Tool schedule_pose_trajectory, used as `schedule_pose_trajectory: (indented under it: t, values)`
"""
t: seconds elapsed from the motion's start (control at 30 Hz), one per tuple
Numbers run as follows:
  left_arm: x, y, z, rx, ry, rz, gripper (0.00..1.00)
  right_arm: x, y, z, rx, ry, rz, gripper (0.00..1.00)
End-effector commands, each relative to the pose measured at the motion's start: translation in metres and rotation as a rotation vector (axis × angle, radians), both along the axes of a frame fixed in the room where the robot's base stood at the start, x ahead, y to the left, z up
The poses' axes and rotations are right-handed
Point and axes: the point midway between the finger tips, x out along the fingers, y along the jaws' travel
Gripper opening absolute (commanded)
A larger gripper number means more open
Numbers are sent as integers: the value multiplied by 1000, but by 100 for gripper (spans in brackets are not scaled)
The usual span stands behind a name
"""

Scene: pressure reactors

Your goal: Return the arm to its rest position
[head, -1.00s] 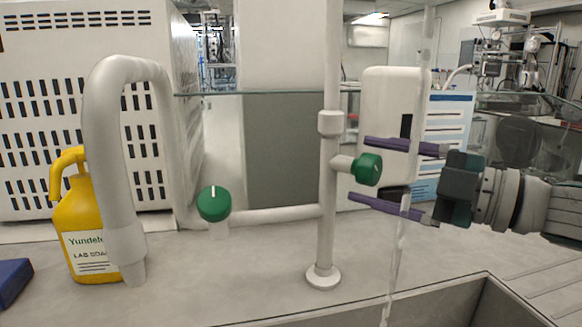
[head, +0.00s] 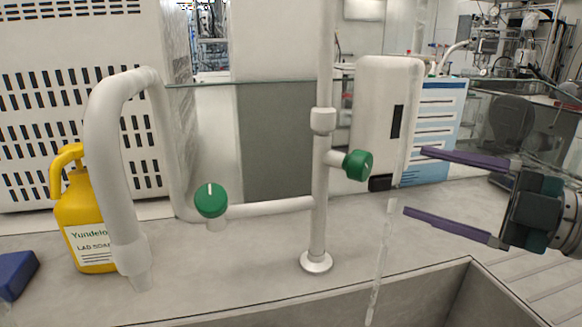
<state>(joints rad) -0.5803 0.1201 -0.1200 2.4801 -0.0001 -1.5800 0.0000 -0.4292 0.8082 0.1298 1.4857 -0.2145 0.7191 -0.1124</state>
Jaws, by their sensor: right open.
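My right gripper (head: 415,181) comes in from the right edge with two purple fingers spread apart. It is open and empty. Its fingertips point left towards a green tap knob (head: 357,164) on the white upright pipe (head: 319,200), with a clear gap between them. A thin stream of water (head: 380,265) hangs down in front of the fingertips, below a white spout (head: 411,120). A second green knob (head: 211,200) sits on the left side of the white pipework. My left gripper is not in view.
A yellow soap bottle (head: 85,215) stands at the left behind a curved white pipe (head: 108,150). A blue object (head: 14,272) lies at the left edge. The sink (head: 400,300) opens at the front. A white box with a blue label (head: 436,130) stands behind the gripper.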

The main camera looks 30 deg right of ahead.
Motion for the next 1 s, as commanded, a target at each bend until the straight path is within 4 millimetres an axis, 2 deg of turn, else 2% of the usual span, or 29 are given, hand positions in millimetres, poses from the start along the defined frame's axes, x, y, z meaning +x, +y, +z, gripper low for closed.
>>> schedule_pose_trajectory:
  t: [0.27, 0.47, 0.57, 0.67, 0.8, 1.0]
  values:
    - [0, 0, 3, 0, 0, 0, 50, 2, 2, 0, 13, 14, -23, 84]
    - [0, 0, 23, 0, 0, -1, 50, 11, 15, -13, 129, 181, -248, 84]
    - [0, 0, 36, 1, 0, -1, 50, 6, 28, -26, 220, 337, -411, 84]
    - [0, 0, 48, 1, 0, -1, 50, -11, 44, -37, 307, 515, -559, 84]
    - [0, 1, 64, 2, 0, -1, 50, -51, 76, -46, 412, 785, -725, 84]
    - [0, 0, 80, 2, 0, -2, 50, -116, 122, -37, 497, 1132, -864, 84]
